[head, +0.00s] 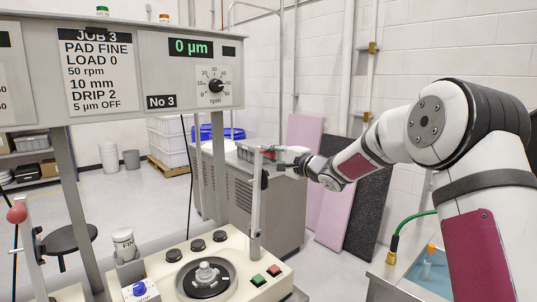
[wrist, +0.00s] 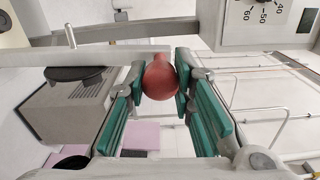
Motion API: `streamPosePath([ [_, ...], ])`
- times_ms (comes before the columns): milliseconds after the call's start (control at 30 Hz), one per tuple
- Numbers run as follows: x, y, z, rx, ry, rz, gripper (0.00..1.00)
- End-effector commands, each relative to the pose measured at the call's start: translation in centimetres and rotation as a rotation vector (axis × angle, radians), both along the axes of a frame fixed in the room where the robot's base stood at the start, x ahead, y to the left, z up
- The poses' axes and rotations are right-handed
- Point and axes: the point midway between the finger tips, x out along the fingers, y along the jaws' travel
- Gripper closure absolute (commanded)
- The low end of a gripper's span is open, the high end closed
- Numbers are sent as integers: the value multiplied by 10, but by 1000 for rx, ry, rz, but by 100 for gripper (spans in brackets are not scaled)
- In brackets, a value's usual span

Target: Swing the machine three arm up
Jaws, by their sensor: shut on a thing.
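The machine three arm (head: 256,205) is a pale bar standing nearly upright at the right rear of the machine with the "No 3" label (head: 161,102). In the wrist view the bar (wrist: 90,56) runs in from the left to a red ball knob (wrist: 160,78). My gripper (head: 273,154) is at the bar's top end. Its green fingers (wrist: 160,90) are shut on the red knob, one on each side. In the head view the knob is mostly hidden by the fingers.
Below the arm is a round platen (head: 207,278) on the machine top, with black knobs and green and red buttons (head: 266,276). The display panel (head: 150,75) overhangs at upper left. A neighbouring arm with a red knob (head: 17,214) stands at far left. A grey cabinet (head: 275,195) is behind.

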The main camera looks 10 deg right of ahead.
Motion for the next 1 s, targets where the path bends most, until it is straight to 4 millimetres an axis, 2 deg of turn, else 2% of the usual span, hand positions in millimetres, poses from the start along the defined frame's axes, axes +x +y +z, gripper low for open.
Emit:
streamPosePath([
  [533, 3, -6, 1, 21, 11, -7, 100],
  [567, 3, -6, 1, 20, 11, -8, 71],
  [633, 3, -5, 0, 20, 11, -7, 56],
  [1000, -1, -5, 0, 19, 13, -2, 56],
])
